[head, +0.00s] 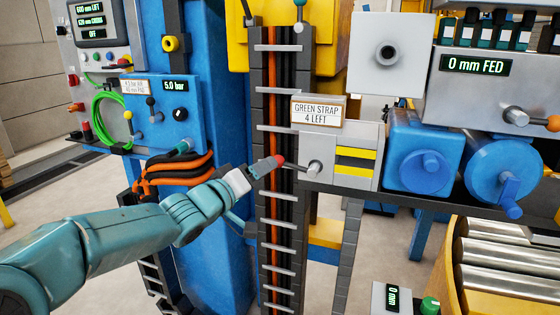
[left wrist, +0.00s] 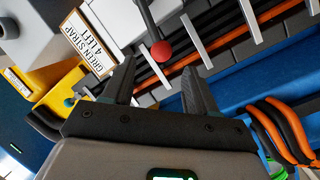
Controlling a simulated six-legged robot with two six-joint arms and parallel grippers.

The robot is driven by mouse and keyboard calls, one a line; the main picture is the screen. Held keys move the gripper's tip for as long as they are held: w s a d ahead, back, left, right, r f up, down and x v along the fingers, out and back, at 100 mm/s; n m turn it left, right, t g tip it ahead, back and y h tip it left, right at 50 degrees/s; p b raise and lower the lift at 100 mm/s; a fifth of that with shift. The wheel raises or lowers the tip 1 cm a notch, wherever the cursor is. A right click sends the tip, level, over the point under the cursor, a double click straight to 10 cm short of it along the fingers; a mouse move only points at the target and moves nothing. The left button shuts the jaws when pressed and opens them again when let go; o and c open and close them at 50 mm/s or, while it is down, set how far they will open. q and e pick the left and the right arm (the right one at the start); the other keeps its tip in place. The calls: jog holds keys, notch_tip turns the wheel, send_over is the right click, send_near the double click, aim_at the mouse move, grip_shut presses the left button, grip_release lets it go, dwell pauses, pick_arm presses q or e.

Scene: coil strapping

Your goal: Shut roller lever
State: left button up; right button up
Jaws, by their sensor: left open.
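The roller lever is a dark rod with a red ball knob (head: 279,159). It reaches left from a round hub (head: 315,168) on the grey panel with yellow bars, below the "GREEN STRAP 4 LEFT" sign (head: 318,111). My left gripper (head: 270,163) is at the knob, in front of the dark cable track. In the left wrist view, my left gripper (left wrist: 158,68) is open, and the red knob (left wrist: 161,50) shows just beyond and between its fingertips. I cannot tell whether they touch. My right gripper is not in view.
The cable track (head: 277,220) with metal rungs runs vertically behind my gripper. Blue rollers with a crank (head: 495,170) stand at the right, under a "0 mm FED" display (head: 478,66). Orange and black hoses (head: 178,170) hang by a blue valve box (head: 165,112) at left.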

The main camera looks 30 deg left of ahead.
aim_at(278, 160)
pick_arm(q)
jog(key=w, duration=0.7)
jog(key=shift+w+d+f+p, duration=0.1)
jog(key=shift+w+p, duration=0.25)
jog(key=shift+w, duration=0.05)
jog(key=shift+s, duration=0.1)
grip_shut()
